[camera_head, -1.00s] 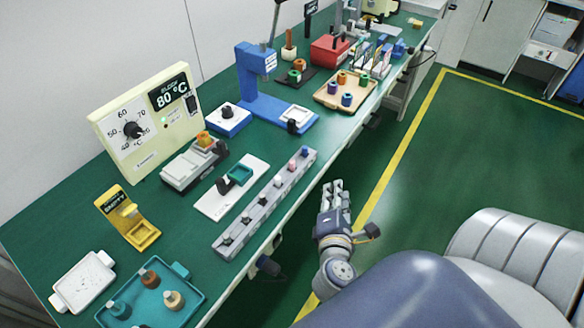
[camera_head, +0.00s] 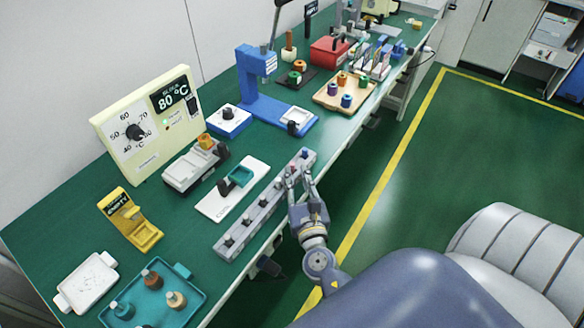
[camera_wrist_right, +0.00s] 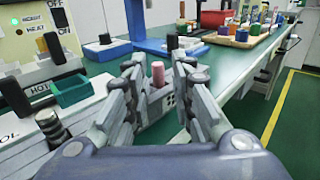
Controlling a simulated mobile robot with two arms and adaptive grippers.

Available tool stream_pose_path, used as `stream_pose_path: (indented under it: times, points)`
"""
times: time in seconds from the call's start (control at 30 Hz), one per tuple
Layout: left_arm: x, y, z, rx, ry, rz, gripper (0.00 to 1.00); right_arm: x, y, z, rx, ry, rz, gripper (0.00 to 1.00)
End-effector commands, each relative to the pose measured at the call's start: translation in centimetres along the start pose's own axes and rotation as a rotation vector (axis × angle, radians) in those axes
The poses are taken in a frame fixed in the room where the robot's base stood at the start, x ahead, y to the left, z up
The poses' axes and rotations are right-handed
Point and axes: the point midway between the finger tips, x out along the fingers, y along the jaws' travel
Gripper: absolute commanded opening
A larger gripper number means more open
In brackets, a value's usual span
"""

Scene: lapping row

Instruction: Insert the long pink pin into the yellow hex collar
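The pink pin (camera_wrist_right: 158,73) stands upright in the long grey rack (camera_head: 235,237). In the right wrist view it is between the fingers of my right gripper (camera_wrist_right: 158,85). The fingers are apart, with space visible beside the pin. In the head view this gripper (camera_head: 298,178) is at the far end of the rack and partly hides the pin. A yellow-orange collar (camera_head: 207,141) sits on top of the grey clamp fixture (camera_head: 187,170), left of the rack. My left gripper is not in view.
A blue pin (camera_head: 304,154) stands at the rack's far end. The white plate with a teal holder (camera_head: 240,176) lies between rack and clamp. The blue press (camera_head: 250,75) stands behind. A teal tray with several collars (camera_head: 190,310) is in front.

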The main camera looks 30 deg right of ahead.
Motion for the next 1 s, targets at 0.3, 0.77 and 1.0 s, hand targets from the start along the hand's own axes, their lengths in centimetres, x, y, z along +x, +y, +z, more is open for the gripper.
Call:
stream_pose_path:
  times: [0.3, 0.77, 1.0]
  points:
    - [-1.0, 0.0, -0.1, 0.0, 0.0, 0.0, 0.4, 3.4, 0.4, 0.1, 0.003, -0.001, -0.001, 0.23]
    - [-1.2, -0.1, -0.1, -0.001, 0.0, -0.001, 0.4, 5.3, 0.3, -0.2, 0.002, 0.001, 0.0, 0.2]
    - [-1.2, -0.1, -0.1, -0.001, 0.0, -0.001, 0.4, 5.3, 0.3, -0.1, 0.002, 0.001, 0.0, 0.0]
